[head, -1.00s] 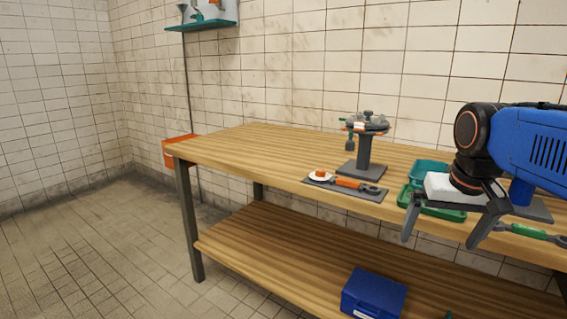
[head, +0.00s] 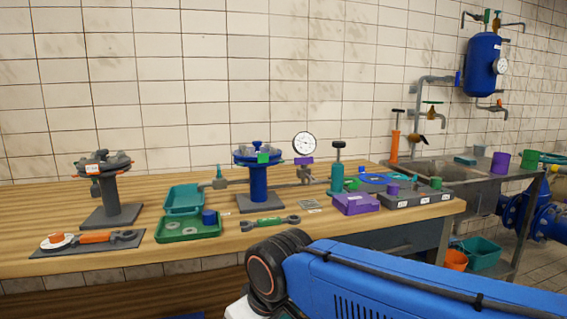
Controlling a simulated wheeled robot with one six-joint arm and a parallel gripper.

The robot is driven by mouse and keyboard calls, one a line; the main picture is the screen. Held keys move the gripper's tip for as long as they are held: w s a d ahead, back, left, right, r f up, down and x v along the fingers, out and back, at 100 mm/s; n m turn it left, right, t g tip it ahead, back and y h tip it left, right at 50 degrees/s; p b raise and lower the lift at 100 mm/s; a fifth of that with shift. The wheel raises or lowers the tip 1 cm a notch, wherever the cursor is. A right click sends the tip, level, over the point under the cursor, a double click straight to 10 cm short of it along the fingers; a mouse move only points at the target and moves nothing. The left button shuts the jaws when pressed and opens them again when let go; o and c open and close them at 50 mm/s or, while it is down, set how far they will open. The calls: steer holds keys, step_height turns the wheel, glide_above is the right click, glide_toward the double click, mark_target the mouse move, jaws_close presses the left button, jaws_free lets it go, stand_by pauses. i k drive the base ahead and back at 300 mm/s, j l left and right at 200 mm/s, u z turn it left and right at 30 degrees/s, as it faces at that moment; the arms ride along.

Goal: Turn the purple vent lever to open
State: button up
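A small purple piece (head: 303,161), which may be the vent lever, sits just below a round white gauge (head: 304,144) on the grey pipework behind the bench top. It is too small to tell which way it is turned. My blue arm (head: 390,285) reaches in from the lower right, well in front of that pipework. My gripper's fingers are below the bottom edge of the picture and are hidden.
The wooden bench (head: 40,200) carries a blue handwheel stand (head: 258,182), a grey handwheel stand (head: 112,190), a green tray (head: 188,228), a green wrench (head: 270,223) and a purple box (head: 355,204). A sink (head: 450,168) and a blue tank (head: 482,65) are at right.

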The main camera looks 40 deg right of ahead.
mark_target(302, 161)
steer(key=z, duration=1.15)
